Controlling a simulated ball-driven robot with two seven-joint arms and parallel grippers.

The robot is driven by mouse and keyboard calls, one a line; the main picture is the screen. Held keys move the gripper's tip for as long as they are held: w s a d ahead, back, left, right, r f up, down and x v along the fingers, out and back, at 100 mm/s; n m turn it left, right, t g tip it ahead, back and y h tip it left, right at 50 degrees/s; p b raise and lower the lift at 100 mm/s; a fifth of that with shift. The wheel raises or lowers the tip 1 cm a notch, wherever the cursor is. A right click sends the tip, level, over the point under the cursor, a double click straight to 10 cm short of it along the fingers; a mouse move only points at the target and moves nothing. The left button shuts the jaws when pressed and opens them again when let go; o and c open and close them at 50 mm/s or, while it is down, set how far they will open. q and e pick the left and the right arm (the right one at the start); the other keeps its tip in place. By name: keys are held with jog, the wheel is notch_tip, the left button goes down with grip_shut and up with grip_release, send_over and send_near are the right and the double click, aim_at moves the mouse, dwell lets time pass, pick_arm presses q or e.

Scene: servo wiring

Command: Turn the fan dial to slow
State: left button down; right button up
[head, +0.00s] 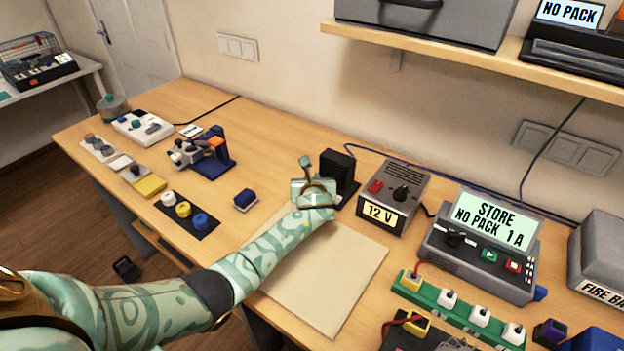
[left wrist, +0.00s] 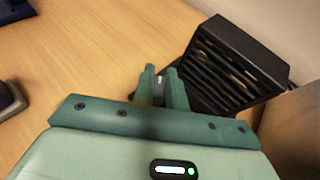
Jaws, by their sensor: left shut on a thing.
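The black fan (head: 338,172) stands on the bench behind the tan mat, with its slatted grille (left wrist: 232,70) facing up and left in the left wrist view. My left gripper (head: 307,168) is at the fan's left side. In the left wrist view its green fingers (left wrist: 162,88) are shut on a small dark dial (left wrist: 158,91) beside the grille. The fingers hide most of the dial, so its pointer and any speed marks cannot be read. My right gripper is not in view.
A grey 12 V supply (head: 393,197) stands just right of the fan. A grey charger (head: 480,262) and a green strip (head: 462,312) lie further right. A small blue block (head: 245,200) sits left of the gripper. The tan mat (head: 335,280) in front is bare.

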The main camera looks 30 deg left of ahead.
pick_arm(q)
jog(key=n+g+y, duration=0.1)
jog(key=n+g+y+b, duration=0.1)
jog(key=n, duration=0.1)
jog(key=shift+f+y+b, duration=0.2)
jog(key=shift+y+b, duration=0.1)
jog(key=shift+y, duration=0.1)
jog(key=shift+n+g+y+b, duration=0.45)
jog(key=shift+n+g+y, duration=0.15)
jog(key=shift+n+g, duration=0.2)
jog(key=shift+r, duration=0.1)
jog(key=c, duration=1.4)
grip_release()
jog(key=shift+c, duration=0.2)
jog(key=shift+r, duration=0.1)
